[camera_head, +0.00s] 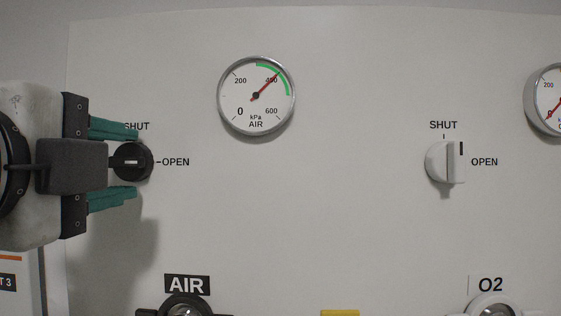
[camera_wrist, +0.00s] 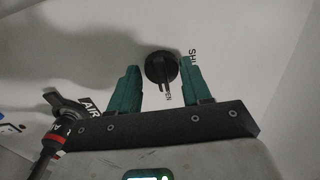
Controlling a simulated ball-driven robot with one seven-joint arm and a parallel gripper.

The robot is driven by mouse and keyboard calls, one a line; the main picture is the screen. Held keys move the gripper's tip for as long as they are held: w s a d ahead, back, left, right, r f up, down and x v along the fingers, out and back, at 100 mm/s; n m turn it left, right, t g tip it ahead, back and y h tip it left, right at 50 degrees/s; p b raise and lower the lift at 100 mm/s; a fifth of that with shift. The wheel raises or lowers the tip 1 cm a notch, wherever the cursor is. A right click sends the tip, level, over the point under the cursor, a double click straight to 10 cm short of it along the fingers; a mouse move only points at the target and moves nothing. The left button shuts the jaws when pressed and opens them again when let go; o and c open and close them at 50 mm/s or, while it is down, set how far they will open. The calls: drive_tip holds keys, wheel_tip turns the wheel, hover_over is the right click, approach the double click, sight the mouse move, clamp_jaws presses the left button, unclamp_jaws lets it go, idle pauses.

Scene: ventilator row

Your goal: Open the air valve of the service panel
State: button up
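The black air valve knob (camera_head: 132,162) is at the left of the panel, between the labels SHUT and OPEN. Its grip bar appears to point towards OPEN. The knob also shows in the wrist view (camera_wrist: 160,68), with its bar running towards the OPEN lettering. My gripper (camera_head: 134,161) is open, one teal finger above the knob and one below. In the wrist view, the right finger is very close to the knob; I cannot tell whether it touches. The left finger stands apart. The air gauge (camera_head: 256,95) needle is near 400, in the green band.
The white O2 knob (camera_head: 445,162) is to the right, its bar upright towards SHUT. Another gauge (camera_head: 546,100) is cut off at the right edge. The AIR outlet (camera_head: 185,306) and O2 outlet (camera_head: 494,306) are below. The panel between the knobs is flat and clear.

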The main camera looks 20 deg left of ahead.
drive_tip(key=o, duration=0.3)
drive_tip(key=v, duration=1)
drive_tip(key=shift+s+d+b, duration=0.2)
drive_tip(key=shift+s+b, duration=0.15)
